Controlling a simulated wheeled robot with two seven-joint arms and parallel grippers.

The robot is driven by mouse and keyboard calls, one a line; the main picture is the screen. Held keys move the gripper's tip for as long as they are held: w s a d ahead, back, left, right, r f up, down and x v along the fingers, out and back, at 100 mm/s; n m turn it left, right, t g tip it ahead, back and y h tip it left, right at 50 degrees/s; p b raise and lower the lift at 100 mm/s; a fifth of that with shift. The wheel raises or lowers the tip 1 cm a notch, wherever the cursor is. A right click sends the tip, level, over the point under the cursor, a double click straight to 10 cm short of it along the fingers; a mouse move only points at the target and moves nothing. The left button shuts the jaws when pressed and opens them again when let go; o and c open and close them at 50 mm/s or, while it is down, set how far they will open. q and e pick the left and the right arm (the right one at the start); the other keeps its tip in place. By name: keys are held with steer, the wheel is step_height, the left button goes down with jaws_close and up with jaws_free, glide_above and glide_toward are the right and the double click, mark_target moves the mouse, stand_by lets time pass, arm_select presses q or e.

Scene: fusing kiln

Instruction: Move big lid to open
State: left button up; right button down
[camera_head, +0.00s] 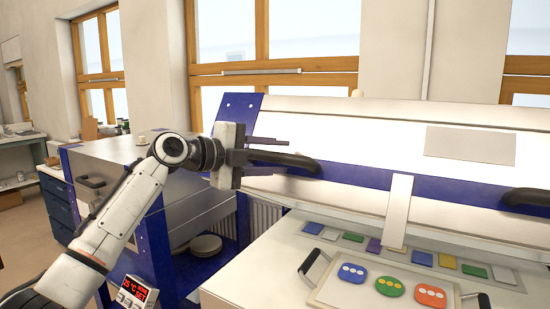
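The big lid (370,150) of the kiln is a long pale metal panel with a blue band and a blue end plate. It stands raised and tilted above the white kiln bed. Two black handles sit on the band: a left handle (305,164) and a right handle (527,197). My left gripper (292,157) is at the left handle, with its fingers apart, one above and one below the handle. I cannot tell whether they touch it. My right gripper is not in view.
Below the lid, a tray (338,291) with black handles holds several coloured discs, with coloured tiles behind it. A smaller grey kiln (112,165) stands to the left. A red digital display (137,290) is at the lower left. Windows line the back wall.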

arm_select(q)
steer(key=shift+s+a, duration=0.1)
steer(key=shift+a, duration=0.1)
steer(key=b+v, duration=0.3)
steer(key=v, duration=0.7)
